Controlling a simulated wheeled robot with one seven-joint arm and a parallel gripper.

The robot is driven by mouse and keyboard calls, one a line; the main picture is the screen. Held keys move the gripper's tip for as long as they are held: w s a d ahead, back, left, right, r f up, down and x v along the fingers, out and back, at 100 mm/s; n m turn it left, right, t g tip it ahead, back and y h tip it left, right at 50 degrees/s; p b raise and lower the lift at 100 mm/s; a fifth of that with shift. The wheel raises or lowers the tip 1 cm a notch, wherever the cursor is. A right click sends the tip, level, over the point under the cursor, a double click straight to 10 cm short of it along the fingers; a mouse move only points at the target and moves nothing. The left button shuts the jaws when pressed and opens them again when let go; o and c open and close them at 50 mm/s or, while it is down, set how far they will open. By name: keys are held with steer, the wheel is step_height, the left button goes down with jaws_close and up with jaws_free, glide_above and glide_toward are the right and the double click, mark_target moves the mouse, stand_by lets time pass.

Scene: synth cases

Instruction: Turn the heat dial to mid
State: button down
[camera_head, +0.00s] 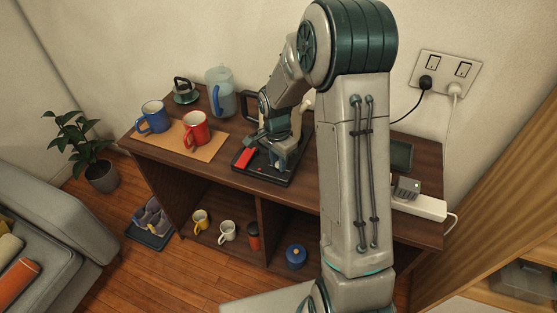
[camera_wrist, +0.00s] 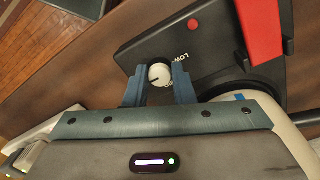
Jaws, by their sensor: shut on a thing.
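The heat dial (camera_wrist: 159,75) is a small round white knob with a dark pointer mark, on the black base (camera_wrist: 150,47) of an appliance. The letters "LOW" show beside it at the upper right; other markings cannot be read. My gripper (camera_wrist: 159,84) is shut on the dial, with one blue finger on each side of it. In the head view my gripper (camera_head: 278,154) is over the front of the black base (camera_head: 262,176), and the dial is hidden there. A red lever (camera_wrist: 262,30) and a small red spot (camera_wrist: 194,24) are on the base near the dial.
The base stands on a dark wooden cabinet. To its left are a red mug (camera_head: 196,129) and a blue mug (camera_head: 153,117) on a tan mat (camera_head: 205,150), with a blue jug (camera_head: 220,93) behind. A white power strip (camera_head: 425,207) lies at the right.

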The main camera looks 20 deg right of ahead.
steer(key=shift+n, duration=0.3)
steer(key=n+b, duration=0.1)
steer(key=n, duration=0.2)
steer(key=shift+n+b, duration=0.4)
steer(key=n+b, duration=0.1)
steer(key=n, duration=0.3)
steer(key=shift+n, duration=0.3)
steer(key=n, duration=0.4)
steer(key=shift+d, duration=0.1)
steer(key=shift+r+n+t, duration=0.1)
steer(key=shift+n+t, duration=0.2)
steer(key=shift+n, duration=1.9)
steer(key=c, duration=1.2)
jaws_free()
steer(key=shift+c, duration=0.2)
